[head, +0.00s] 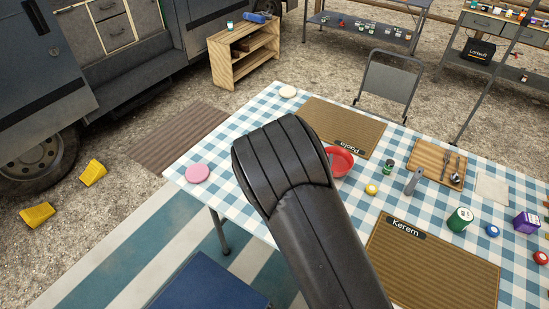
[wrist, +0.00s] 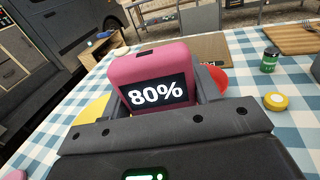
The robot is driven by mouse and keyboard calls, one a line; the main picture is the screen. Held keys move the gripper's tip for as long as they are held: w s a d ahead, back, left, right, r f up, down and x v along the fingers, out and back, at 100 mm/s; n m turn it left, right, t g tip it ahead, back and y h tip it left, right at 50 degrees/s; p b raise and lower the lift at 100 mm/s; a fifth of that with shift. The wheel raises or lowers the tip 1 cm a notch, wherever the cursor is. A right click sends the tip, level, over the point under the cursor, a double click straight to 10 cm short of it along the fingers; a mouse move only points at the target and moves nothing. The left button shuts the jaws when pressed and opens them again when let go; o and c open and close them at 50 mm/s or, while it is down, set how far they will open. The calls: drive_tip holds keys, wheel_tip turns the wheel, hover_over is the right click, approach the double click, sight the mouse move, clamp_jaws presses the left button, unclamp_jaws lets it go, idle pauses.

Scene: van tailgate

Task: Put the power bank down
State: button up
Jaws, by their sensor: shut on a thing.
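In the wrist view a pink power bank (wrist: 150,62) with a dark screen reading 80% stands between the jaws of my gripper (wrist: 163,94), which are shut on it. Its screen faces the wrist camera. The checkered table (head: 222,148) is beyond it; I cannot tell the gap between the power bank's lower end and the cloth. In the head view my dark arm covers both the gripper and the power bank.
A red bowl (head: 341,160) and a yellow item (wrist: 90,110) are close to the held power bank. Placemats marked Paola (head: 335,119) and Kerem (head: 440,262), a pink disc (head: 197,173), a green jar (head: 388,167) and a cutlery board (head: 428,157) occupy the table. The table's left part has bare cloth.

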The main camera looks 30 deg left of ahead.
drive_tip(key=w+a+r+n+y, duration=0.2)
drive_tip(key=w+a+r, duration=0.1)
drive_tip(key=a, duration=0.7)
drive_tip(key=shift+g, duration=0.3)
drive_tip(key=shift+s+a+f, duration=0.6)
drive_tip(key=shift+a+f, duration=1.2)
drive_tip(key=shift+a, duration=0.05)
drive_tip(key=shift+s+a+f, duration=0.65)
drive_tip(key=shift+a+f, duration=1.15)
drive_tip(key=shift+f, duration=0.05)
drive_tip(key=shift+s+a+f, duration=0.6)
drive_tip(key=shift+a+f, duration=1.2)
drive_tip(key=shift+a, duration=0.05)
drive_tip(key=shift+f, duration=0.35)
drive_tip(key=o, duration=1.1)
